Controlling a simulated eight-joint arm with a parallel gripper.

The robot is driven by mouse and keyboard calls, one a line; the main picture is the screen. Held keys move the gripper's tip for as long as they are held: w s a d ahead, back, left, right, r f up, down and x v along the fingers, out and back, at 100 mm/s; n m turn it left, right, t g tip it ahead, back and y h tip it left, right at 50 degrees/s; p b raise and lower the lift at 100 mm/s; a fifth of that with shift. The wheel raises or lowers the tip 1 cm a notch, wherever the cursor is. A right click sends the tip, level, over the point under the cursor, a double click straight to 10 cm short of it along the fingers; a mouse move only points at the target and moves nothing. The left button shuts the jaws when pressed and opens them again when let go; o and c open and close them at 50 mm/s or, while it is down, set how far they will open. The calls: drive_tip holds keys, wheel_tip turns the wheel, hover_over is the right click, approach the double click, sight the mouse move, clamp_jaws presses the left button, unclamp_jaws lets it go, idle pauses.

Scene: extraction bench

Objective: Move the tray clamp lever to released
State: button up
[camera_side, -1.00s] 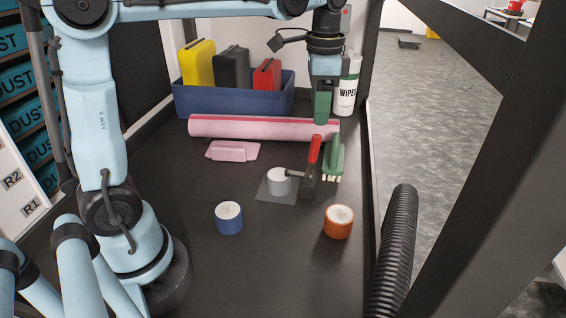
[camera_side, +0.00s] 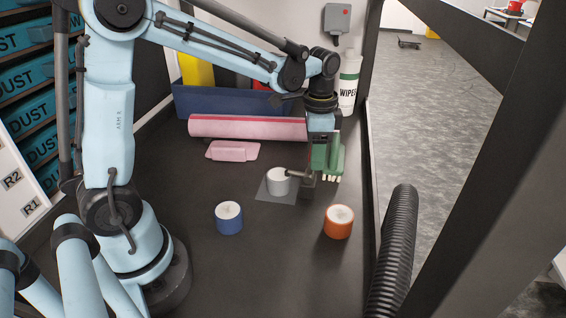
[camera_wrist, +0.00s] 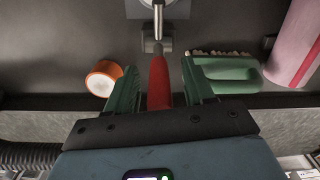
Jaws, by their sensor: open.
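The clamp lever has a red handle (camera_wrist: 158,82), which lies between the two green fingers of my gripper (camera_wrist: 160,80) in the wrist view. The gripper is open, with dark gaps showing beside the handle. In the side view my gripper (camera_side: 322,170) is lowered over the clamp and hides the red handle. The clamp base (camera_side: 307,186) shows below the fingers, and its arm reaches left over the white puck (camera_side: 278,182) on a grey square plate (camera_side: 276,196). The clamp base also shows in the wrist view (camera_wrist: 158,46).
A green brush (camera_wrist: 225,72) lies close beside one finger. An orange-rimmed roll (camera_side: 338,222) and a blue roll (camera_side: 229,218) stand in front. A pink roll (camera_side: 245,127), a pink scraper (camera_side: 232,151), a blue bin (camera_side: 230,103) and a wiper canister (camera_side: 348,82) are behind.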

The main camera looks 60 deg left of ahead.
clamp_jaws()
drive_tip(key=shift+w+d, duration=0.1)
idle(0.4)
drive_tip(key=shift+w+d+f+g+y, duration=0.45)
drive_tip(key=shift+w+d+g+y, duration=0.2)
drive_tip(key=shift+g+y, duration=0.4)
drive_tip(key=shift+w+d+f+g+y, duration=0.4)
drive_tip(key=shift+w+d+g+y, duration=0.2)
drive_tip(key=shift+g+y, duration=0.45)
unclamp_jaws()
drive_tip(key=shift+a, duration=0.1)
drive_tip(key=shift+r, duration=0.1)
